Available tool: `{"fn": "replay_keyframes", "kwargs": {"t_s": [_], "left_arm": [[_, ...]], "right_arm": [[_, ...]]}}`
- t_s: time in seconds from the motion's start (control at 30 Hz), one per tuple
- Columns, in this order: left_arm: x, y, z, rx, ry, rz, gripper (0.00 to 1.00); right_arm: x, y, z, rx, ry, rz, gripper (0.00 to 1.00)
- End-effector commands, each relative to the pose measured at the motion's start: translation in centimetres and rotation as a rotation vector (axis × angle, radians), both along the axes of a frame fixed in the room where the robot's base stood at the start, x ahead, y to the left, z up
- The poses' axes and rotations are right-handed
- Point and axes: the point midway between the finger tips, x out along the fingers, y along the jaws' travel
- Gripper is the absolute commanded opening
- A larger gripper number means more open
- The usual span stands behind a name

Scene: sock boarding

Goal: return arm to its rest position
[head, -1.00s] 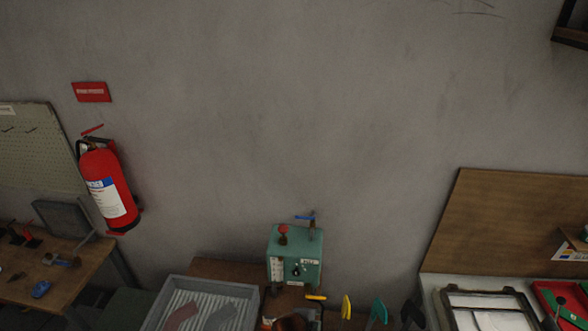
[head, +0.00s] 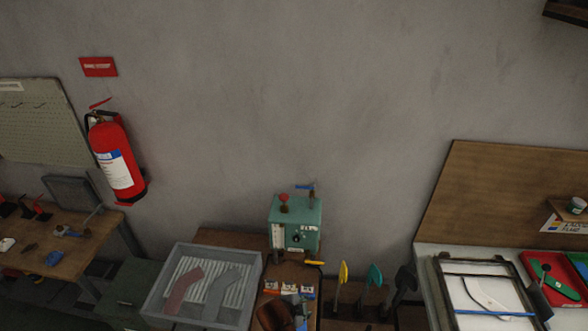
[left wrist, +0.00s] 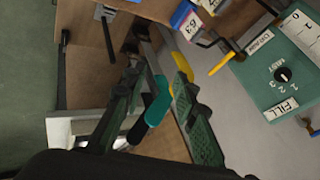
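My left gripper (left wrist: 158,78) shows in the left wrist view with its two dark green fingers apart. Nothing is clearly held between them. A teal paddle-shaped form (left wrist: 158,100) and a yellow one (left wrist: 182,66) show beyond and between the fingers; I cannot tell the distance. In the head view the yellow form (head: 343,272), the teal form (head: 374,276) and a dark form (head: 404,280) stand upright in a row. Neither arm shows in the head view, and my right gripper is in no view.
A green steam box (head: 296,224) with knobs stands against the wall. A grey ribbed tray (head: 155,308) holds a reddish sock (head: 182,290) and a grey sock (head: 220,292). A white-topped bench (head: 426,262) is at right, a wooden workbench (head: 85,255) at left. A fire extinguisher (head: 116,160) hangs on the wall.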

Motion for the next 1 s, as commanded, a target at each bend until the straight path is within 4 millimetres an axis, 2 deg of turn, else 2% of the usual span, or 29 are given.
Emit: {"fn": "replay_keyframes", "kwargs": {"t_s": [0.17,0.27,0.37,0.5,0.6,0.8,1.0], "left_arm": [[-2.0,3.9,-0.4,-0.091,0.082,0.172,0.27],[-3.6,7.8,-0.8,-0.150,0.141,0.319,0.27],[-6.3,13.3,-1.6,-0.211,0.211,0.517,0.27],[-11.2,22.0,-2.5,-0.260,0.288,0.806,0.27],[-14.5,26.6,-2.9,-0.269,0.319,0.960,0.27],[-19.6,32.6,-2.9,-0.264,0.349,1.162,0.27],[-23.8,36.6,-2.6,-0.249,0.363,1.306,0.27]], "right_arm": [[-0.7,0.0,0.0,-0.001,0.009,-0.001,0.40],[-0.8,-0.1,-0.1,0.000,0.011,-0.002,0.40],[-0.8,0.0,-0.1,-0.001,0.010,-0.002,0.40],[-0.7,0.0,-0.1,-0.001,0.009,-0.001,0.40],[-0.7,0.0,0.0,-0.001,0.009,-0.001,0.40],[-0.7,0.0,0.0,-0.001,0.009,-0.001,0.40],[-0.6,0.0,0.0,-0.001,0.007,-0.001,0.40]]}}
